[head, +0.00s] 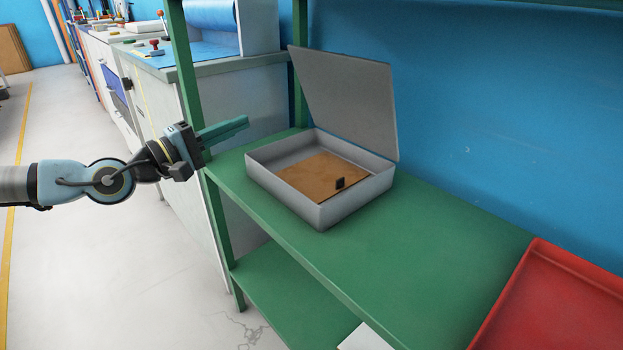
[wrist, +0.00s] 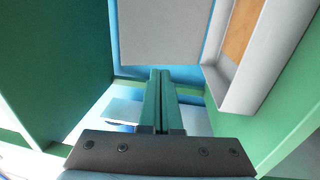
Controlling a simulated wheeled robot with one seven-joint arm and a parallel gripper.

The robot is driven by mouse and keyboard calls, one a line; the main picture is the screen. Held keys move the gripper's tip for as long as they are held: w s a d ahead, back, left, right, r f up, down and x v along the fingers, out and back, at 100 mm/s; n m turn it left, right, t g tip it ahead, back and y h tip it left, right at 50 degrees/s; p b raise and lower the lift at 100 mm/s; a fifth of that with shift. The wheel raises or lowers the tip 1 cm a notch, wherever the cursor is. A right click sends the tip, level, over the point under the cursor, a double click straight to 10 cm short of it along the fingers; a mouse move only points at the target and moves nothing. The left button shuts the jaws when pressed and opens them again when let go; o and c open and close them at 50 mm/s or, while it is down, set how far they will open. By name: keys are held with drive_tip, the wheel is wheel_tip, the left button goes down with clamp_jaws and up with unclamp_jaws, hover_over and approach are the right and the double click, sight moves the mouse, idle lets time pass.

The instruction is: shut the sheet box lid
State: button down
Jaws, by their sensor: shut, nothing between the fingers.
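The sheet box (head: 330,209) is a grey open box on the green shelf. Its lid (head: 343,97) stands up at the back, tilted a little backward. A brown sheet (head: 312,176) with a small black piece (head: 340,183) lies inside. My gripper (head: 246,121) is shut and empty, left of the box and apart from it, at about the height between rim and lid top. In the wrist view the shut green fingers (wrist: 160,75) point toward the lid (wrist: 160,30), with the box wall (wrist: 238,95) to the right.
The green shelf (head: 420,255) has free room in front of and right of the box. A red tray (head: 560,305) lies at the right. A green post (head: 187,80) stands behind my gripper. A grey cabinet (head: 240,100) with a blue roll is behind.

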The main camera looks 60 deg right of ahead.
drive_tip(key=shift+w+a+f, duration=0.1)
drive_tip(key=shift+a+f, duration=0.1)
drive_tip(key=shift+f, duration=0.2)
drive_tip(key=w+a+r+p, duration=0.1)
drive_tip(key=a+r+p, duration=0.4)
drive_tip(key=p, duration=0.3)
drive_tip(key=shift+w+a+r, duration=0.15)
drive_tip(key=shift+w+a, duration=0.15)
drive_tip(key=shift+w, duration=0.1)
idle(0.9)
